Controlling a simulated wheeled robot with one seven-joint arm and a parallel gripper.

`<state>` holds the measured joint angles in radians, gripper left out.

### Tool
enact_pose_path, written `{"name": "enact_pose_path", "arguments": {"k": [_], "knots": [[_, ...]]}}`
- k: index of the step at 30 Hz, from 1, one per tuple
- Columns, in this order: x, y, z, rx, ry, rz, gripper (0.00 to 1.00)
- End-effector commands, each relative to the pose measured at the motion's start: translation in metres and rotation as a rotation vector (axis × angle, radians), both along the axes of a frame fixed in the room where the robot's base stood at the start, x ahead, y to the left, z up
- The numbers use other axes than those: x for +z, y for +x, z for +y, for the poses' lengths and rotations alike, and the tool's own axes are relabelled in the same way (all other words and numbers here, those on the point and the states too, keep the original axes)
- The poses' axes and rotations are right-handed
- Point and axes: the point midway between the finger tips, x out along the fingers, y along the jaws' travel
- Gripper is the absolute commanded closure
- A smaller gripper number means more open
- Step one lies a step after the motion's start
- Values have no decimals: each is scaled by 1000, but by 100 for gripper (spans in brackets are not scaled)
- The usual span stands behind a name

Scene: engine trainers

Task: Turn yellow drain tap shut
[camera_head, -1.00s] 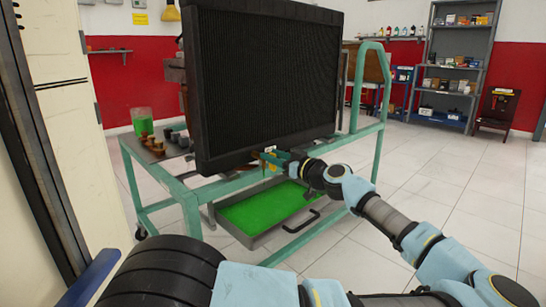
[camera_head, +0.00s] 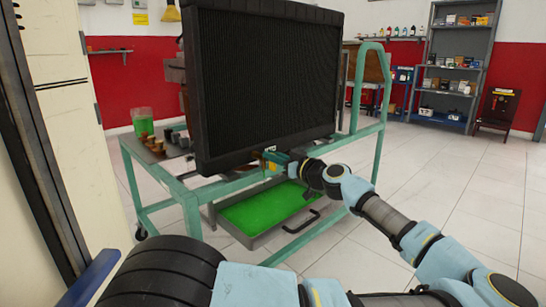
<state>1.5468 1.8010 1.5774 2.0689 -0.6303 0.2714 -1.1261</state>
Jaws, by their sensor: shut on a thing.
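The yellow drain tap (camera_head: 270,164) shows as a small yellow spot under the lower edge of the black radiator (camera_head: 262,85). My gripper (camera_head: 279,162) is at the tap and shut on it, reaching in from the right. The jaws hide most of the tap, and its exact angle is too small to tell. A grey drain tray (camera_head: 251,240) holding bright green coolant (camera_head: 262,208) sits below, under the frame.
The teal trainer frame (camera_head: 190,212) surrounds the radiator, with a rail close to my gripper. A jug of green fluid (camera_head: 143,121) and several small parts stand on its left ledge. A grey shelf unit (camera_head: 448,75) stands behind right. The tiled floor at right is clear.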

Motion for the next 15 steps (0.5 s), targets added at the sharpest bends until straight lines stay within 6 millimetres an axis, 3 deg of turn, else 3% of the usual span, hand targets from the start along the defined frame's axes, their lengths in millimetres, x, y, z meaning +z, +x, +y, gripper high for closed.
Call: {"name": "enact_pose_path", "arguments": {"k": [15], "knots": [[1, 2, -2, -1, 69, 64, 100]]}}
